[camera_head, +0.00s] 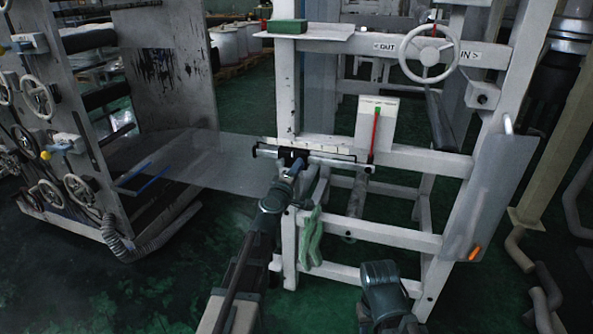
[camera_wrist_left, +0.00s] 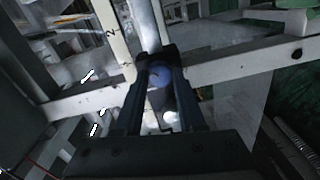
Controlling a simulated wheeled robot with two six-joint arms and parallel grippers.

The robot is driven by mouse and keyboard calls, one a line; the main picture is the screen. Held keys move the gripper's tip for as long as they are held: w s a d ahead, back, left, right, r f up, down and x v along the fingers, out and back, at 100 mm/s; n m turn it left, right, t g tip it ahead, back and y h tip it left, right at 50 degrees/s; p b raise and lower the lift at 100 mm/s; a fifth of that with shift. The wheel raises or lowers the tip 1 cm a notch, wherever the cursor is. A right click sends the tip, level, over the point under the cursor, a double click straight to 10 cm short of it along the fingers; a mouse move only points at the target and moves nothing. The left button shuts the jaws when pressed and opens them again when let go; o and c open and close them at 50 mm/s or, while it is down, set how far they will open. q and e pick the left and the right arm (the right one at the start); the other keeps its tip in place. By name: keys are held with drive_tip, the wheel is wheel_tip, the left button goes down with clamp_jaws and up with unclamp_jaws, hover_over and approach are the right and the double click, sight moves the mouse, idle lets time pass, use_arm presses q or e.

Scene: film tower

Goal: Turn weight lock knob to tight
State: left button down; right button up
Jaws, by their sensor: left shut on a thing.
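My left gripper (camera_head: 295,158) is at the scale bar (camera_head: 335,157) on the white frame's middle crossbeam. In the left wrist view, the gripper (camera_wrist_left: 158,68) is shut on a round blue knob (camera_wrist_left: 159,76), which sits between its two dark fingers. I take this to be the weight lock knob. A pale metal rod (camera_wrist_left: 147,25) runs away just beyond the fingertips. The knob's marking and turned position cannot be made out. In the head view the gripper hides the knob. Part of my right arm shows at the lower right, but its gripper cannot be seen.
A white handwheel (camera_head: 429,60) marked OUT and IN is at the upper right. A white block with a red strip (camera_head: 376,131) stands above the crossbeam. Green gloves (camera_head: 311,238) hang below. A machine with several handwheels (camera_head: 38,96) stands at left, with clear green floor in front.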

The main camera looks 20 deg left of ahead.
use_arm(q)
drive_tip(key=c, duration=0.5)
unclamp_jaws()
